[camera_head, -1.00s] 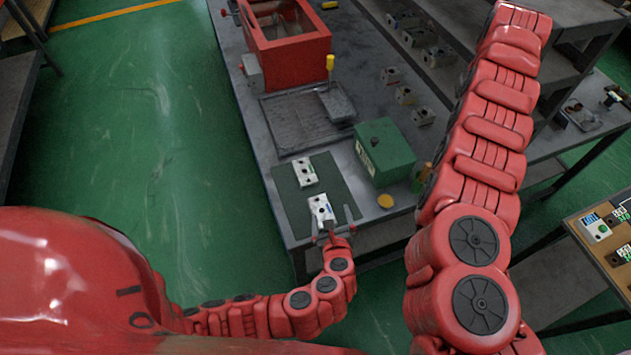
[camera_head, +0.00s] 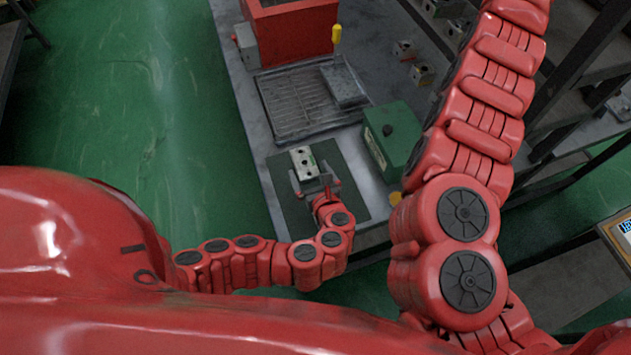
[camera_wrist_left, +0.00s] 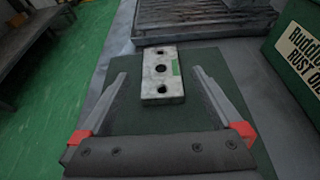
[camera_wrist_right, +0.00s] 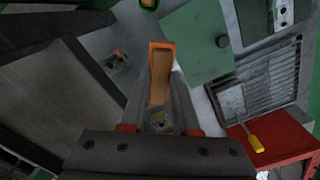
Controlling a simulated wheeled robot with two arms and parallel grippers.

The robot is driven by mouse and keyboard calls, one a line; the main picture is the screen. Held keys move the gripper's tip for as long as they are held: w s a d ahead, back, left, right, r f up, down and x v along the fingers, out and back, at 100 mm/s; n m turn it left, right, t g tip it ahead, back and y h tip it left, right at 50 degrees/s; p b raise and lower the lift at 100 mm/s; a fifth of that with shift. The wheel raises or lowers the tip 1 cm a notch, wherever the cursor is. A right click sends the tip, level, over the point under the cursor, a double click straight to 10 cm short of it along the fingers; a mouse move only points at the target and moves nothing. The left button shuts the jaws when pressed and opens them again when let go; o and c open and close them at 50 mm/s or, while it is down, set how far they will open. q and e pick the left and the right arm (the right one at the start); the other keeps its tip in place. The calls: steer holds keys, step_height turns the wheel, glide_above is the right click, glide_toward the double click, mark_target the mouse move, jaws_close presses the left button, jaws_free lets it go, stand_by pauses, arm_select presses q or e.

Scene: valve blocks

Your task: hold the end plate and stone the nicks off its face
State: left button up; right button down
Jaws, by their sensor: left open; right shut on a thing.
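The end plate (camera_head: 304,163), a pale metal block with three holes and a green label, lies on the dark green mat (camera_head: 350,190). In the left wrist view the plate (camera_wrist_left: 161,90) lies between and ahead of my left fingers, with a gap on each side. My left gripper (camera_head: 313,180) is open and empty, low over the mat at the plate's near end. My right gripper (camera_wrist_right: 160,95) is shut on an orange-brown bar, seemingly the stone (camera_wrist_right: 161,75). It is hidden in the head view. Nicks on the plate are too small to tell.
A green box (camera_head: 393,130) stands right of the mat. A ribbed tray (camera_head: 285,105) lies behind the mat, with a red machine (camera_head: 292,30) and a yellow-handled tool (camera_head: 336,35) beyond. The mat's left side is bare.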

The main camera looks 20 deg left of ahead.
mark_target(303, 158)
arm_select(q)
steer(key=p+x, duration=0.1)
steer(key=x, duration=0.4)
steer(key=shift+w+a, duration=0.1)
steer(key=shift+w, duration=0.1)
arm_select(e)
steer(key=shift+r, duration=0.8)
arm_select(q)
steer(key=shift+w+a+f+p, duration=0.3)
steer(key=shift+w, duration=0.2)
steer(key=shift+c, duration=0.3)
jaws_close()
